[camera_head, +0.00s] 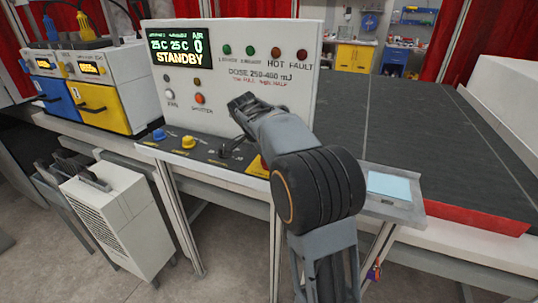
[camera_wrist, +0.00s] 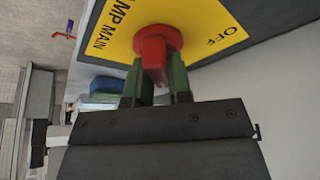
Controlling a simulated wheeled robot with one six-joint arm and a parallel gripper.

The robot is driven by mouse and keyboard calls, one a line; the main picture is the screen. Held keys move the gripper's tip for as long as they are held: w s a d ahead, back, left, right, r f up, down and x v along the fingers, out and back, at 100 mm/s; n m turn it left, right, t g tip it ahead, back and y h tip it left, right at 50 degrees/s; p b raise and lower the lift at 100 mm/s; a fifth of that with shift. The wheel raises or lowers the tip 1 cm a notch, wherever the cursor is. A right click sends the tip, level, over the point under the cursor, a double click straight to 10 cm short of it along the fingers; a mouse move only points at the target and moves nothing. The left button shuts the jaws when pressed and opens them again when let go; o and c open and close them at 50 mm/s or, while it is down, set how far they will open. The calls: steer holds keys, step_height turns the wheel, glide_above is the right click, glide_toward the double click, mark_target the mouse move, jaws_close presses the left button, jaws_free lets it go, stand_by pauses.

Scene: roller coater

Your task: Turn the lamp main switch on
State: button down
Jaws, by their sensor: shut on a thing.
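The lamp main switch is a red rotary knob (camera_wrist: 155,42) on a yellow plate (camera_wrist: 190,22) in the wrist view. The plate reads "...MP MAIN" on the left and "OFF" on the right. My gripper (camera_wrist: 157,84) has its two green fingers on either side of the knob's grip bar and is shut on it. The grip bar points toward my gripper's palm. In the head view the yellow plate (camera_head: 257,167) shows at the console's front ledge, partly behind my arm. My fingers are hidden there.
The console (camera_head: 230,60) shows "STANDBY" on its display (camera_head: 180,46). A blue knob (camera_head: 159,135) and a yellow knob (camera_head: 188,142) sit on the same ledge to the left. A dark conveyor belt (camera_head: 410,130) runs at the right. A pale blue panel (camera_head: 389,186) lies near its front.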

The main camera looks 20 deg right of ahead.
steer(key=shift+m, duration=0.4)
stand_by(0.3)
steer(key=c, duration=1)
jaws_free()
steer(key=shift+c, duration=0.2)
steer(key=p+v, duration=0.2)
steer(key=v, duration=1.2)
steer(key=shift+w, duration=0.2)
steer(key=shift+d, duration=0.1)
